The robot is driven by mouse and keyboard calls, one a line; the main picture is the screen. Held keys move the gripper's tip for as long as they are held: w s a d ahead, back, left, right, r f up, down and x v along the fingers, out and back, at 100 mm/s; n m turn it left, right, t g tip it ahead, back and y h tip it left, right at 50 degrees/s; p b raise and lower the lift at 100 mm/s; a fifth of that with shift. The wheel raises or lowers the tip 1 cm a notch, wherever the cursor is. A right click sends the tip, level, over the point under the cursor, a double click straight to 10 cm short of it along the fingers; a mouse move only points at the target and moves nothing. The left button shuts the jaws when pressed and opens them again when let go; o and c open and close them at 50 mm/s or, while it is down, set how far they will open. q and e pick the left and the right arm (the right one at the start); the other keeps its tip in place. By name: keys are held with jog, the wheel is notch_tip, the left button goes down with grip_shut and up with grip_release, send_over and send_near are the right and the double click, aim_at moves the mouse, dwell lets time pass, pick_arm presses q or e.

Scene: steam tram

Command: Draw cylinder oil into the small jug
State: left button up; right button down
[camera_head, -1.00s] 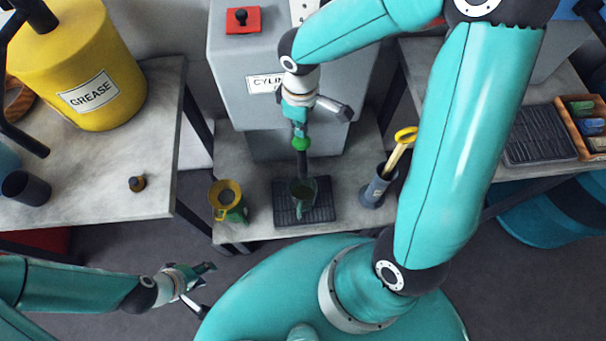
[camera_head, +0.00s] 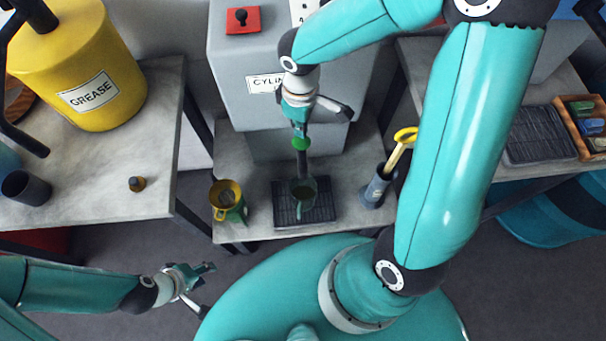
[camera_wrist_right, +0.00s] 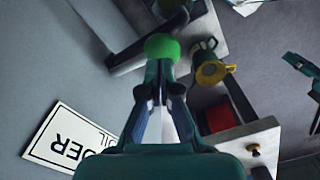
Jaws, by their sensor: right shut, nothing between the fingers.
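The grey cylinder oil tank (camera_head: 235,75) stands at the back, its label (camera_head: 262,84) partly hidden by my right arm. A green tap knob (camera_head: 301,144) is at its front, with a dark spout below. The small jug (camera_head: 304,192) stands upright under the spout, on a black drip tray (camera_head: 288,215); its inside looks dark, and I cannot tell the oil level. My right gripper (camera_head: 301,128) is shut and empty, pointing down at the knob. In the right wrist view the knob (camera_wrist_right: 161,46) is just beyond the fingertips; contact is unclear. My left gripper (camera_head: 207,287) is open and empty, away at lower left.
A green can with a yellow funnel (camera_head: 227,195) stands left of the tray. A grey holder (camera_head: 376,188) with a yellow-handled tool stands to its right. A yellow grease drum (camera_head: 80,65) is on the left bench (camera_head: 110,200). My right arm crosses the right side.

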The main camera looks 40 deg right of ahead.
aim_at(301, 139)
jog(key=shift+f, duration=0.25)
jog(key=shift+f+b, duration=2.65)
jog(key=shift+b, duration=0.05)
jog(key=shift+r, duration=0.25)
dwell(3.6)
jog(key=shift+r+p, duration=2.3)
jog(key=shift+r, duration=0.35)
